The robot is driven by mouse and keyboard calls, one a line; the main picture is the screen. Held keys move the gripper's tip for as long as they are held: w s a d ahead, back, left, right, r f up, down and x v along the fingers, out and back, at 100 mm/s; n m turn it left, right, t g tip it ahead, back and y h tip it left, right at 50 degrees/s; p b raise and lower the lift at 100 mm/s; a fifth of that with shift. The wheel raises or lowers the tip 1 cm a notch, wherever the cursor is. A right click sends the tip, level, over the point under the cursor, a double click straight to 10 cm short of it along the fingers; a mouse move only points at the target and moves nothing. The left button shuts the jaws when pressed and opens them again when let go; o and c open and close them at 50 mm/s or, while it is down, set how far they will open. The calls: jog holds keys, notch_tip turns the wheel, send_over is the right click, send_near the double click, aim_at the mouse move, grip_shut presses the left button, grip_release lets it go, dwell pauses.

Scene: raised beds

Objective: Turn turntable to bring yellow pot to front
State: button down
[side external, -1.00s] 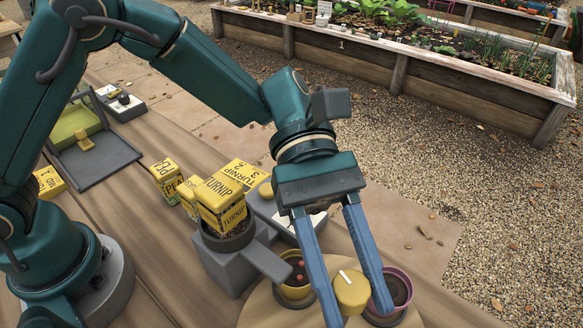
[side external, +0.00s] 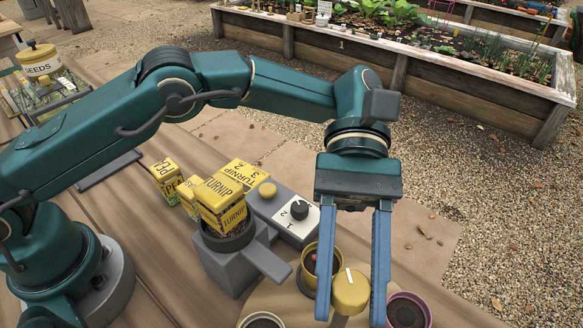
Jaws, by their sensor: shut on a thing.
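The turntable (side external: 283,302) is a round pale wooden disc at the bottom of the side view, cut off by the lower edge. A yellow knob (side external: 350,293) with a white line stands at its middle. My gripper (side external: 351,305) points down and is shut on this knob, one blue finger on each side. The yellow pot (side external: 308,284) with dark soil stands behind the left finger, which partly hides it. A pink-purple pot (side external: 425,313) is right of the right finger. A pale pot (side external: 244,321) is cut off at the lower left.
A grey holder (side external: 222,266) with stacked turnip packets stands just left of the turntable. More seed packets (side external: 165,178) and a seeds jar (side external: 40,62) are farther left. Gravel lies to the right.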

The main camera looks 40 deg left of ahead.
jog(key=shift+s, duration=0.1)
dwell(0.6)
jog(key=shift+c, duration=2.2)
grip_release()
jog(key=shift+n+t+h, duration=0.4)
jog(key=shift+n+h, duration=0.4)
